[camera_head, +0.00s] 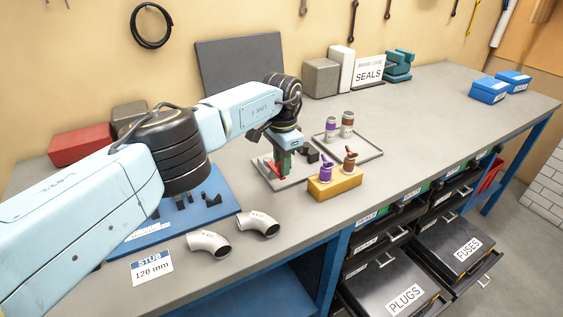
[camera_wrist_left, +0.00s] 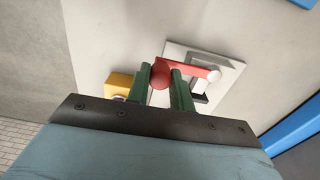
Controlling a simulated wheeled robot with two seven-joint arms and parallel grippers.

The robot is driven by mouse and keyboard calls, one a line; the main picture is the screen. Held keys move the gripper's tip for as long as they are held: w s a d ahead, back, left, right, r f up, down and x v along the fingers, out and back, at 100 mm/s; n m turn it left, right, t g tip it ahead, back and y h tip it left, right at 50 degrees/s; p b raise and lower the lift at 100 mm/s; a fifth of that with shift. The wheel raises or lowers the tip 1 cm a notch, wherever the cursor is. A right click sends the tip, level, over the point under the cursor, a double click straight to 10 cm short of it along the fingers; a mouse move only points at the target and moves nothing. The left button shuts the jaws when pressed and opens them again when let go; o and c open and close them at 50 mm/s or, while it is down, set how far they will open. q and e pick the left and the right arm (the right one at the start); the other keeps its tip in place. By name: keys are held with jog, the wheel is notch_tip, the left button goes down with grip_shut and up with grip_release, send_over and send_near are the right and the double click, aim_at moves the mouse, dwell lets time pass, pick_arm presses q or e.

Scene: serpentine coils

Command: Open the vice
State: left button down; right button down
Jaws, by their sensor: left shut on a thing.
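The vice stands on a light grey base plate (camera_head: 290,182) on the bench, with dark blocks (camera_head: 308,154) on it. Its red lever (camera_head: 271,169) shows low beside my gripper. My left gripper (camera_head: 281,168) reaches down over the plate from above. In the left wrist view the green fingers of my left gripper (camera_wrist_left: 166,88) are shut on the red end of the lever (camera_wrist_left: 196,70). The lever runs right from the fingers to a pale round pivot (camera_wrist_left: 214,76). My gripper and wrist hide part of the vice in the head view. My right gripper is not in view.
A yellow block (camera_head: 336,186) with purple and brown fittings stands just right of the vice. A tray (camera_head: 361,147) with two cylinders lies behind it. A blue board (camera_head: 215,212) and two pipe elbows (camera_head: 209,242) lie at front left. The right bench is mostly clear; drawers stand open below.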

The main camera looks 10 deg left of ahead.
pick_arm(q)
jog(key=c, duration=1.2)
grip_release()
jog(key=shift+d, duration=0.1)
jog(key=shift+c, duration=0.2)
jog(key=shift+r, duration=0.15)
notch_tip(320, 180, up, 13)
